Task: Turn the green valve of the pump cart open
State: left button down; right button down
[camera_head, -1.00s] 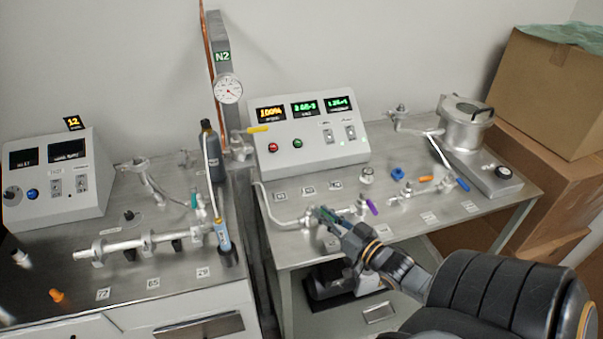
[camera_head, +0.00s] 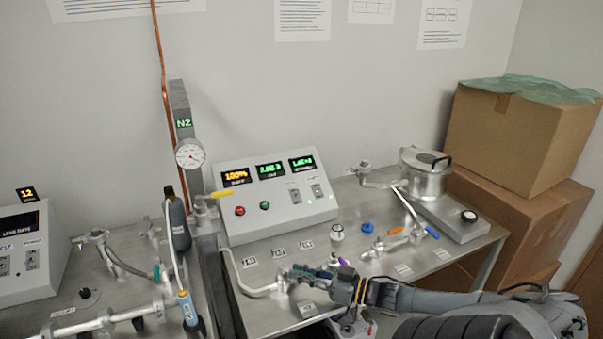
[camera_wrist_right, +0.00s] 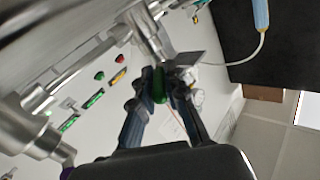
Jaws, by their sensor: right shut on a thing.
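The green valve handle (camera_wrist_right: 159,85) shows in the right wrist view between the two fingertips of my right gripper (camera_wrist_right: 163,80). The fingers are closed on it from both sides. In the head view my right gripper (camera_head: 318,276) reaches in from the right at the front of the pump cart (camera_head: 257,317), over the metal pipe fittings. There the fingers cover most of the green handle, so its exact angle is hard to tell. My left gripper is not in view.
Close to my right gripper is a purple-handled valve (camera_head: 345,262). Orange (camera_head: 395,231) and blue (camera_head: 432,233) handles lie further right. The control box (camera_head: 275,205) stands behind, the metal pot (camera_head: 426,172) at back right, and cardboard boxes (camera_head: 520,140) beyond.

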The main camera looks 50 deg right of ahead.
jog(key=shift+f, duration=0.1)
jog(key=c, duration=1.3)
grip_release()
jog(key=shift+c, duration=0.2)
jog(key=shift+s, duration=0.1)
jog(key=v, duration=1.2)
jog(key=shift+c, duration=0.5)
